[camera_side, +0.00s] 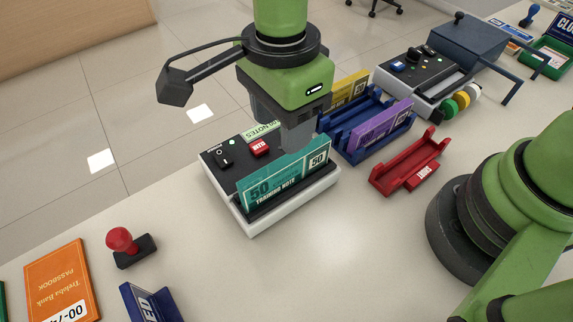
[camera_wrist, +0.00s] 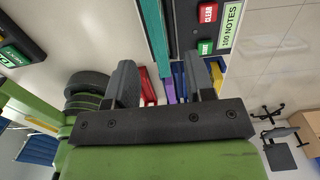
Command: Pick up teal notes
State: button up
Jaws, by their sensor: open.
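The teal notes (camera_side: 285,175) stand upright on edge in the slot of a black and white counting machine (camera_side: 251,229) in the side view. They bear "50" and "TRAINING NOTE". In the wrist view the teal notes (camera_wrist: 154,40) show as a narrow strip seen edge-on, in the gap between my two fingers. My gripper (camera_side: 297,138) is open, pointing down at the right end of the notes, close to their top edge. In the wrist view my gripper (camera_wrist: 163,78) has its fingers spread, with nothing held. I cannot tell whether a finger touches the notes.
Right of the machine stand a blue tray (camera_side: 372,152) with purple notes (camera_side: 383,123) and yellow notes (camera_side: 348,92), and a red tray (camera_side: 409,178). A red-knobbed stamp (camera_side: 132,246) and orange passbook (camera_side: 62,284) lie left. The counter in front of the machine is clear.

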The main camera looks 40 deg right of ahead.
aim_at(287, 160)
jog(key=f, duration=0.9)
jog(key=shift+s+d+f, duration=0.2)
jog(key=shift+f, duration=0.1)
jog(key=shift+c, duration=0.2)
grip_shut()
